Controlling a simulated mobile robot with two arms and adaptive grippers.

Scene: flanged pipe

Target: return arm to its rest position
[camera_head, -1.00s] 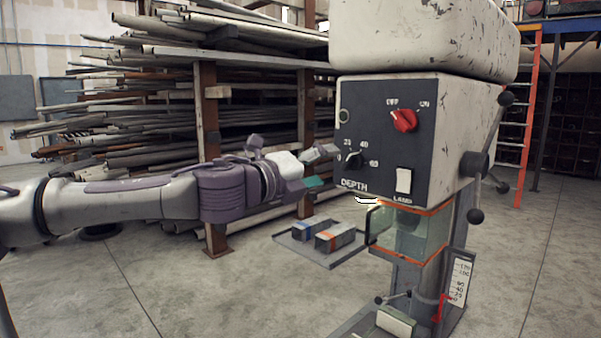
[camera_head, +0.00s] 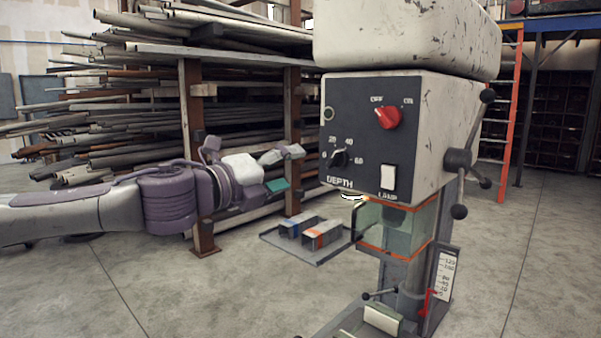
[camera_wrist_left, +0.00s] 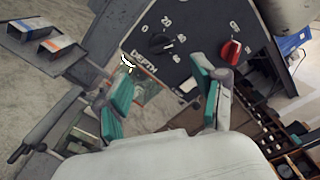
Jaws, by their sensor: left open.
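My left arm reaches in from the left in the head view. Its gripper (camera_head: 283,170) hangs in the air to the left of the drill press (camera_head: 400,120), apart from its control panel. In the left wrist view the two teal-padded fingers (camera_wrist_left: 160,98) are spread, with nothing between them. Beyond them show the panel's depth dial (camera_wrist_left: 162,43) and red switch (camera_wrist_left: 230,50), tilted in that view. My right gripper is in neither view.
A tray (camera_head: 275,240) with two small boxes (camera_head: 308,231) sits left of the press column. A rack of pipes (camera_head: 120,110) stands behind my arm. An orange ladder (camera_head: 511,120) stands at the back right. Bare floor (camera_head: 130,280) lies at the lower left.

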